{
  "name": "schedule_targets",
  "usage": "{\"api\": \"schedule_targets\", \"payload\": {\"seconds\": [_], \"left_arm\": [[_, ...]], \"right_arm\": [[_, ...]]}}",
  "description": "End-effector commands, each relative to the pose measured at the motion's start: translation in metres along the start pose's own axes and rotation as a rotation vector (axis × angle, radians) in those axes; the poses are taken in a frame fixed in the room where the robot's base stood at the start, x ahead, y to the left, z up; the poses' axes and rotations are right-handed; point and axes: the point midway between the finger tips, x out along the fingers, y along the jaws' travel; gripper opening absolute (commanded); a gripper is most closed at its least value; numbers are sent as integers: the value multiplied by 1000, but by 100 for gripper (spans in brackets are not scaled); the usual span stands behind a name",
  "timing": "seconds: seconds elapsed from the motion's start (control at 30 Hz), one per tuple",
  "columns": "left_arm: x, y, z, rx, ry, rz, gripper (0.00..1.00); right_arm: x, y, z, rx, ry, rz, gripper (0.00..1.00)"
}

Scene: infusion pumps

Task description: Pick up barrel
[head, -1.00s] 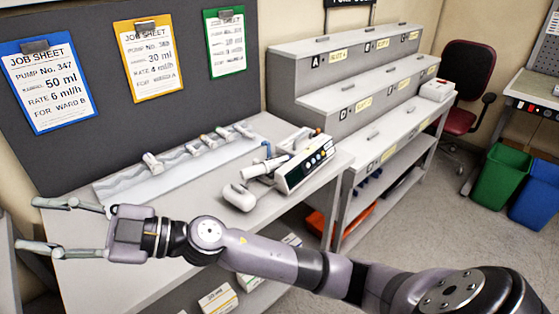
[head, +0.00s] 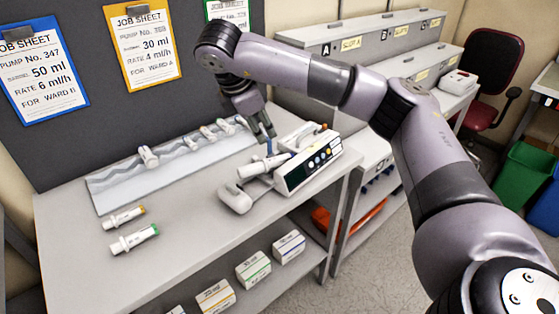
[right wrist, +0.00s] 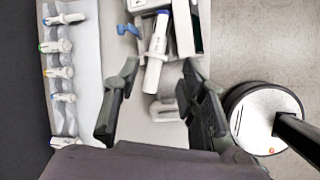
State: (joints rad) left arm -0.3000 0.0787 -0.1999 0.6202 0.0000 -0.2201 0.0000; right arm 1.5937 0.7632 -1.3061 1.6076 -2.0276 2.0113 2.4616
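A white barrel (head: 252,169) with a dark blue band lies at the left side of the infusion pump (head: 308,165) on the table. In the right wrist view the barrel (right wrist: 156,58) lies lengthwise between my spread fingers, its near end between the fingertips. My right gripper (head: 262,136) points down above the barrel and pump; it is open in the right wrist view (right wrist: 160,72) and holds nothing. Two more barrels lie at the table's left, one orange-tipped (head: 124,217) and one green-tipped (head: 135,238). Several others sit in the wavy rack (head: 125,183). My left gripper is out of view.
A white rounded part (head: 236,200) lies in front of the pump. Labelled boxes (head: 253,270) stand on the lower shelf. Stepped shelving (head: 335,72) is behind right. The table's front left is clear.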

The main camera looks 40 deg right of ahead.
Motion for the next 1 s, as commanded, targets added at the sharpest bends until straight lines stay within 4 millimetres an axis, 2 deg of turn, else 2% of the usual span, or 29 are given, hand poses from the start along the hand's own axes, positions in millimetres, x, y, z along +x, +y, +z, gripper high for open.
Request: {"api": "schedule_targets", "payload": {"seconds": [0.37,0.5,0.6,0.87,1.0], "left_arm": [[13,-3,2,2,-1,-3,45],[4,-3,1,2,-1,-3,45],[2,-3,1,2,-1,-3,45],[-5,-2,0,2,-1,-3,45],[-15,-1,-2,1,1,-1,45]], "right_arm": [[74,-4,-3,-3,0,-10,38],[96,-2,0,-4,0,-6,38],[109,-1,-2,-4,1,-4,38],[128,-2,-6,-6,1,-5,38],[149,-3,-14,-7,1,-8,38]]}}
